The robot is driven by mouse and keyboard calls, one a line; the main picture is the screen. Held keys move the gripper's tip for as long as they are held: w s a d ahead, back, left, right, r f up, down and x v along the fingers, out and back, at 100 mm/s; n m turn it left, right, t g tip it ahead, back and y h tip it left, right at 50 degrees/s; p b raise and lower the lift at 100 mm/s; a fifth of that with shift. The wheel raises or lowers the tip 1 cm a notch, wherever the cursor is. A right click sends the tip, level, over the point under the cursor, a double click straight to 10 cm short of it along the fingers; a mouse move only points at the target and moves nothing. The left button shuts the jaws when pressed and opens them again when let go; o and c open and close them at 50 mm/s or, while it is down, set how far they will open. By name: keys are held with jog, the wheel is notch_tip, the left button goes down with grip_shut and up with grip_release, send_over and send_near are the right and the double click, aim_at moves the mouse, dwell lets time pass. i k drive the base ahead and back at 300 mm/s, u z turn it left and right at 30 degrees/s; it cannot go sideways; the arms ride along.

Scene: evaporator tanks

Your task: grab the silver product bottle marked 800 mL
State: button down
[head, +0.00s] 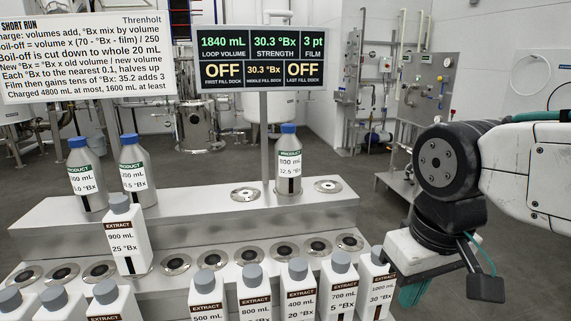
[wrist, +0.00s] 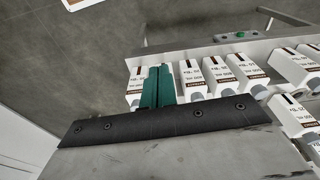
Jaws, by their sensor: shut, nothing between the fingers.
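A silver product bottle with a blue cap (head: 288,168) stands on the raised shelf, right of the sign post. Its small label seems to read 800 mL. Two more silver product bottles, (head: 86,185) and (head: 136,178), stand at the shelf's left end; their labels are only partly legible. My gripper (head: 411,293) is at the right, low beside the white extract bottles and well away from the silver bottles. Its teal fingers (wrist: 157,86) are together and empty in the wrist view, in front of the extract bottles. No silver bottle shows in the wrist view.
White extract bottles with grey caps, such as (head: 342,285), fill the front row; one (head: 125,240) stands on the middle step. Empty round docks (head: 245,194) and (head: 327,186) flank the right silver bottle. A display (head: 262,58) rises behind. Grey floor lies right of the bench.

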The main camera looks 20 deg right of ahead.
aim_at(288, 148)
jog(key=z, duration=2.65)
jog(key=i, duration=1.15)
jog(key=u, duration=3.3)
jog(key=i, duration=0.5)
jog(key=z, duration=0.05)
